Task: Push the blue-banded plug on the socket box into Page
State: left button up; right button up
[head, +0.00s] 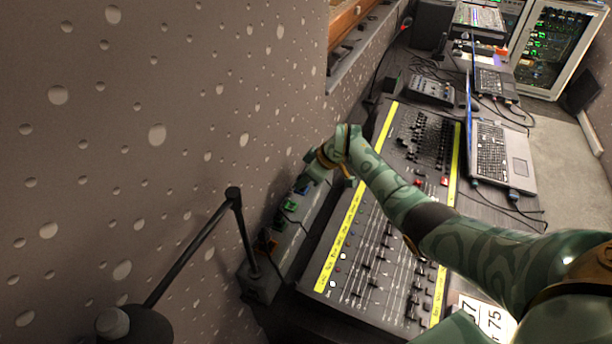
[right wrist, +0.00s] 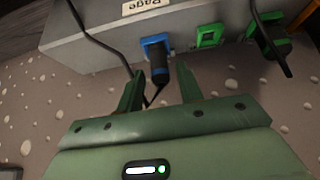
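The grey socket box (head: 261,287) stands along the wall, left of the mixing desk; it also shows in the right wrist view (right wrist: 95,45). Its "Page" label (right wrist: 147,5) appears upside down, above a blue socket (right wrist: 155,40). A black plug with a blue band (right wrist: 159,75) is at the blue socket, its front end at the opening. I cannot tell how deep it sits. My right gripper (head: 311,176) is over the box's far end. In the right wrist view its fingers (right wrist: 160,90) are open, one each side of the plug with gaps. My left gripper is not in view.
Green sockets (right wrist: 208,36) sit beside the blue one; one holds a black plug (right wrist: 265,32) with a cable. A black jointed stand (head: 190,255) rises near the box. The mixing desk (head: 385,235) lies right, under my right arm. The speckled wall (head: 150,130) is close behind.

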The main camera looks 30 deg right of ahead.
jog(key=shift+o, duration=0.7)
jog(key=shift+r, duration=0.1)
jog(key=shift+s+d+r, duration=0.15)
jog(key=shift+r, duration=0.15)
jog(key=p+v, duration=0.4)
jog(key=v, duration=1.1)
jog(key=shift+s+p, duration=0.15)
jog(key=shift+p, duration=0.25)
jog(key=shift+r, duration=0.1)
